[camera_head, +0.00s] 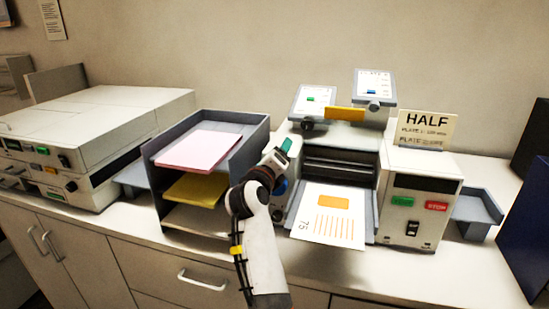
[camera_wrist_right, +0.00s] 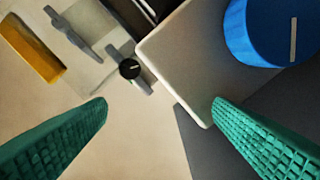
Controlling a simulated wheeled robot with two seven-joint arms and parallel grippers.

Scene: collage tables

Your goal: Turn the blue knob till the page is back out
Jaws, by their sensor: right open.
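The blue knob (camera_head: 280,186) is on the left side of the machine in the middle of the counter, partly hidden by my right gripper (camera_head: 283,152). The blue knob (camera_wrist_right: 265,30) also shows at the upper right of the right wrist view, with a pale pointer line on it. My left gripper is not in view.
A grey tray rack (camera_head: 161,203) with pink and yellow paper stands close left of my right arm. Another machine (camera_head: 92,125) sits far left.

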